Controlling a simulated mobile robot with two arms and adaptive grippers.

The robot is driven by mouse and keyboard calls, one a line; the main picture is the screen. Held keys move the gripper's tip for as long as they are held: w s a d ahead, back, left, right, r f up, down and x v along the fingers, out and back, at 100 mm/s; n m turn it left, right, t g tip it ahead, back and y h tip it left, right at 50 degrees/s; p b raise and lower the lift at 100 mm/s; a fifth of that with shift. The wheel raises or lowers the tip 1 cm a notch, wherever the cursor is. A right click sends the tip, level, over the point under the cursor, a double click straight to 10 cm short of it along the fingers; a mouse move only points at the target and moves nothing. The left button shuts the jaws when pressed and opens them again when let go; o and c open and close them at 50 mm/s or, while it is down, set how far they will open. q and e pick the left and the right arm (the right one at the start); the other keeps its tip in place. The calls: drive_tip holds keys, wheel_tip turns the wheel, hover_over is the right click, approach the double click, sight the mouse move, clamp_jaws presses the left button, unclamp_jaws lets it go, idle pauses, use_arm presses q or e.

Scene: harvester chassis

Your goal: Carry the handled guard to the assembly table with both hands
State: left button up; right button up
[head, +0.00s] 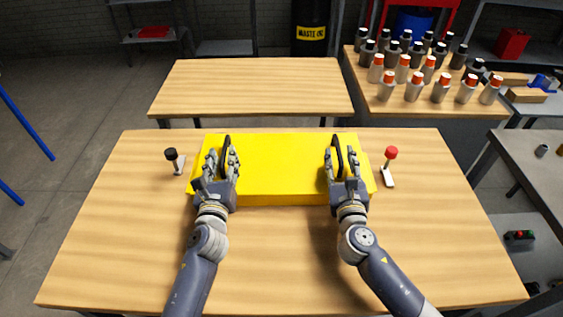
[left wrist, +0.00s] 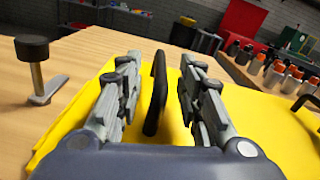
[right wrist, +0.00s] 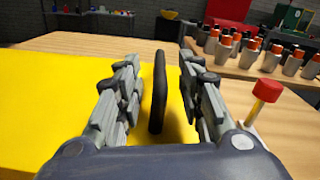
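The handled guard (head: 282,165) is a yellow flat box-like piece with two black handles, lying on a wooden table (head: 275,255). My left gripper (head: 225,160) is over its left end, with open fingers on either side of the left black handle (left wrist: 156,92). My right gripper (head: 342,162) is over its right end, with open fingers on either side of the right black handle (right wrist: 158,92). In both wrist views gaps show between handle and fingers. The guard's underside is hidden.
A black-knobbed lever (head: 173,157) stands left of the guard and a red-knobbed lever (head: 390,160) right of it. Behind is an empty wooden table (head: 250,88). A table at the back right holds several bottles (head: 415,85). A grey bench (head: 530,165) is at right.

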use_arm(q)
drive_tip(key=shift+w, duration=0.65)
use_arm(e)
drive_tip(key=shift+w, duration=0.65)
use_arm(q)
clamp_jaws()
use_arm(e)
clamp_jaws()
use_arm(q)
drive_tip(key=shift+w+r, duration=0.1)
drive_tip(key=shift+r, duration=0.25)
use_arm(e)
drive_tip(key=shift+w+r, duration=0.1)
drive_tip(key=shift+r, duration=0.2)
